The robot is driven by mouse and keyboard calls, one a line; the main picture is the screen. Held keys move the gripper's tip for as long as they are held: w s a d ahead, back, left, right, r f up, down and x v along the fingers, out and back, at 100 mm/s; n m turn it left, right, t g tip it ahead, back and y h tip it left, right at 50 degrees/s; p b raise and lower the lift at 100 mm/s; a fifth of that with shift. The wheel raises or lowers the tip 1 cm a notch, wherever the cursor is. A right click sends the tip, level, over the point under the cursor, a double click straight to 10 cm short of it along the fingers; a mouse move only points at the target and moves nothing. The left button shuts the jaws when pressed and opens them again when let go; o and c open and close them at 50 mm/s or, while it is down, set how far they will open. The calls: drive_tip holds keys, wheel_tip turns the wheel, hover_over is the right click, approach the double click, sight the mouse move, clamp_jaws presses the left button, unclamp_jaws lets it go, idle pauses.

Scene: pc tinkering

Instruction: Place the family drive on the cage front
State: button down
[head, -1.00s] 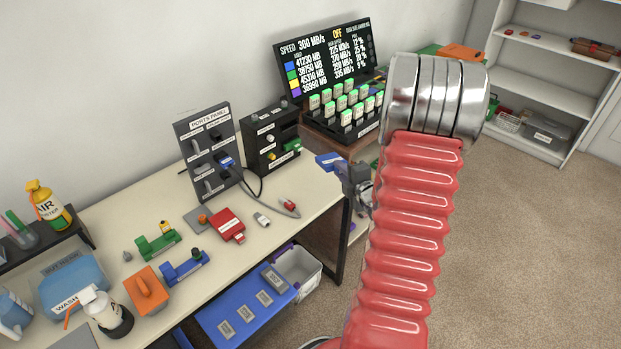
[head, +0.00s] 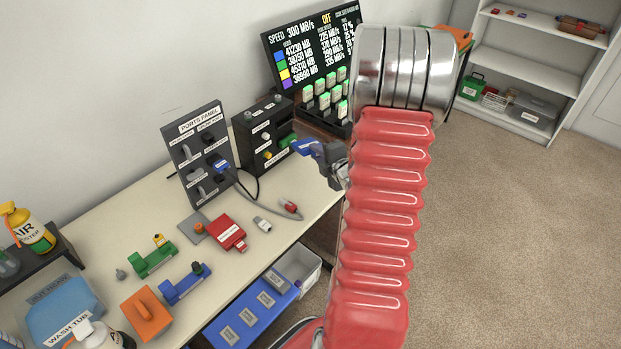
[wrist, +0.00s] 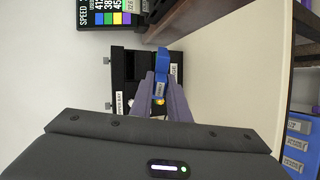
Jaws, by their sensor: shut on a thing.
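My gripper (wrist: 160,98) is shut on a blue drive-like block (wrist: 160,84) with a small pale label. I cannot read the label, so I cannot tell whether it is the family drive. In the head view the block (head: 307,147) sticks out to the left of my gripper (head: 325,152). It is just right of the black box (head: 247,152), likely the cage, which stands upright on the bench. The box has labels and knobs, and a green block (head: 288,141) at its right edge. In the wrist view the box (wrist: 118,66) lies ahead, partly hidden by the block and fingers.
A grey ports panel (head: 182,160) with a plugged cable stands left of the box. A screen (head: 283,50) with a rack of drives (head: 325,105) is behind. A red block (head: 228,230), a green holder (head: 152,260) and a blue holder (head: 184,285) lie on the bench (head: 255,255).

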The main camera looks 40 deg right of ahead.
drive_tip(key=shift+d, duration=0.1)
drive_tip(key=shift+s+f, duration=0.1)
drive_tip(key=shift+f, duration=4.9)
drive_tip(key=c, duration=1.8)
unclamp_jaws()
drive_tip(key=shift+c, duration=0.2)
drive_tip(key=shift+v, duration=4.05)
